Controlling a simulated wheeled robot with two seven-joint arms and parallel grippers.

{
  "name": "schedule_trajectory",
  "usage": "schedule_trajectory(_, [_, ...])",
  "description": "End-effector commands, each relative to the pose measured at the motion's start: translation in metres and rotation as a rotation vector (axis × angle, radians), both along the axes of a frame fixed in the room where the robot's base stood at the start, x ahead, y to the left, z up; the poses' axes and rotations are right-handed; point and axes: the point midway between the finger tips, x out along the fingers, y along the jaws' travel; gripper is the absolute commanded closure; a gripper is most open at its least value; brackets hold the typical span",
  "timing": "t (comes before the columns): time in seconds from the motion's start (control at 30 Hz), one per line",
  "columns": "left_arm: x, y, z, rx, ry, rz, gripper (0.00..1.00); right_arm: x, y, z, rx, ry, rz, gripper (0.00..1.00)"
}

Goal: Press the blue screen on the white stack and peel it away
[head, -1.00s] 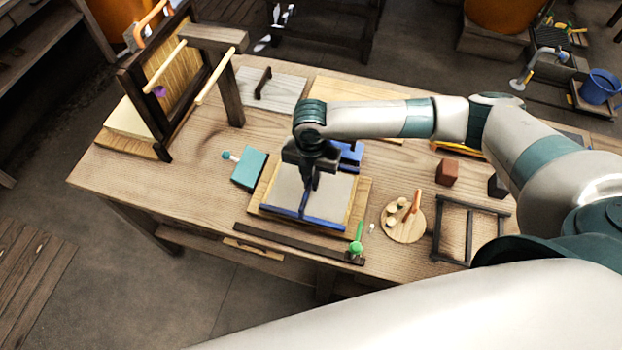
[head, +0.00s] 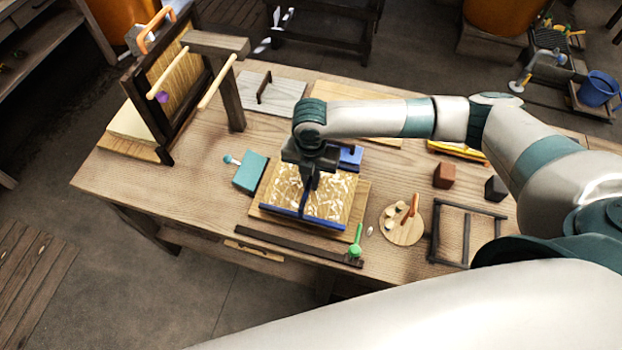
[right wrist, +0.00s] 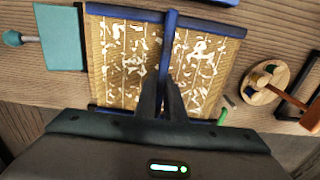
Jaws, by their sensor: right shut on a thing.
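The blue screen (head: 335,190) lies on a light wooden board (head: 363,192) at mid-table. It has blue edge bars and a blue middle bar; its tan slatted face carries scattered white patches. It also shows in the right wrist view (right wrist: 205,62). My right gripper (head: 307,188) points down over the screen, shut on the blue middle bar (right wrist: 168,45); its fingers (right wrist: 166,98) hide part of it. A pale stack (head: 133,123) sits at the table's left end beside an upright dark frame. Whether anything white lies beneath the screen is hidden. My left gripper is out of view.
A teal block (head: 250,171) stands just left of the screen. A round board with small pieces (head: 403,224) and an open dark frame (head: 467,232) are at right. A dark strip (head: 290,244) and green tool (head: 356,243) lie in front.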

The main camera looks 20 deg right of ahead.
Motion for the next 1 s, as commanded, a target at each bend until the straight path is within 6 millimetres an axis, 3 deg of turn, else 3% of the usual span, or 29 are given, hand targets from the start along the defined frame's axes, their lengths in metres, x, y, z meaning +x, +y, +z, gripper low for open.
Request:
schedule_trajectory(0.27, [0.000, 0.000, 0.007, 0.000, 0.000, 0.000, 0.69, 0.000, 0.000, 0.007, 0.000, 0.000, 0.000, 1.00])
schedule_trajectory(0.8, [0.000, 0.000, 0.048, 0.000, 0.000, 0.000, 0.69, 0.000, 0.000, 0.051, 0.001, -0.001, 0.000, 1.00])
schedule_trajectory(1.0, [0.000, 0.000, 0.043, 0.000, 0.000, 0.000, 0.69, 0.000, 0.000, 0.063, 0.000, -0.001, -0.001, 1.00])
